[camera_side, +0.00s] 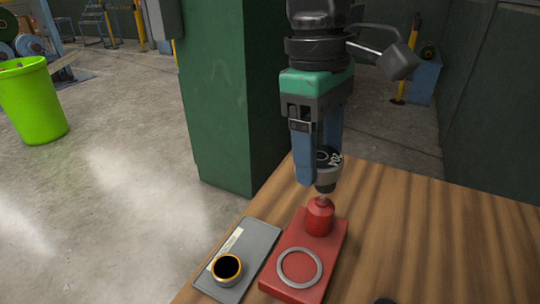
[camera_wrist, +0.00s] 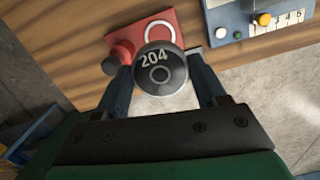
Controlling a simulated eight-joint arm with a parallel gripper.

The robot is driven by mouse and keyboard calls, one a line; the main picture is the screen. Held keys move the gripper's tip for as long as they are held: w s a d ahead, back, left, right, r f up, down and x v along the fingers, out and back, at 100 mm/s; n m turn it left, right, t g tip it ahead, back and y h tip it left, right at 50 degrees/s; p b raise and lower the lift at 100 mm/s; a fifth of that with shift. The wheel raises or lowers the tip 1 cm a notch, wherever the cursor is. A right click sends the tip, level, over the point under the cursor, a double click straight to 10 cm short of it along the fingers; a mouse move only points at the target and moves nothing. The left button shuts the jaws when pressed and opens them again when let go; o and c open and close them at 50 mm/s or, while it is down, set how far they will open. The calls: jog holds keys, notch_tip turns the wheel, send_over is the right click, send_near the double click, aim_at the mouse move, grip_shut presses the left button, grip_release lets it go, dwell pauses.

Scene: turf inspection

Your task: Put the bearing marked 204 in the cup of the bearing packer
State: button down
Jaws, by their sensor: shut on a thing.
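The bearing marked 204 (camera_wrist: 153,57) is a dark grey round piece with white digits on its face and a small ring at its centre. My gripper (camera_wrist: 163,70) is shut on it, one blue finger on each side. In the side view, the bearing (camera_side: 329,172) hangs between the fingers of my gripper (camera_side: 318,168), above the red post of the bearing packer (camera_side: 331,252). The packer is a red block with a pale ring (camera_side: 300,285) on its top, nearer the side camera than the post. The bearing covers part of the packer in the wrist view.
A grey panel (camera_side: 254,240) lies left of the packer, with a pale strip and an orange-rimmed black round part (camera_side: 227,268). A green column (camera_side: 222,100) stands behind.

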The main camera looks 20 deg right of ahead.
aim_at(301, 268)
jog(key=shift+w+f, duration=0.1)
jog(key=shift+w, duration=0.4)
jog(key=shift+w+f, duration=0.15)
jog(key=shift+f, duration=0.15)
notch_tip(301, 268, down, 19)
jog(key=shift+f, duration=0.2)
jog(key=shift+c, duration=0.3)
grip_release()
jog(key=shift+f, duration=0.15)
notch_tip(301, 268, up, 12)
jog(key=w, duration=0.1)
jog(key=s+d+m+t, duration=0.2)
jog(key=d+m+t, duration=0.1)
jog(key=d, duration=0.7)
jog(key=s+d+f+m+t, duration=0.1)
jog(key=d+m+t, duration=0.3)
jog(key=d, duration=0.5)
jog(key=shift+s+d+f+t+y, duration=0.3)
jog(key=shift+s+d+t+y, duration=0.1)
jog(key=shift+t, duration=0.3)
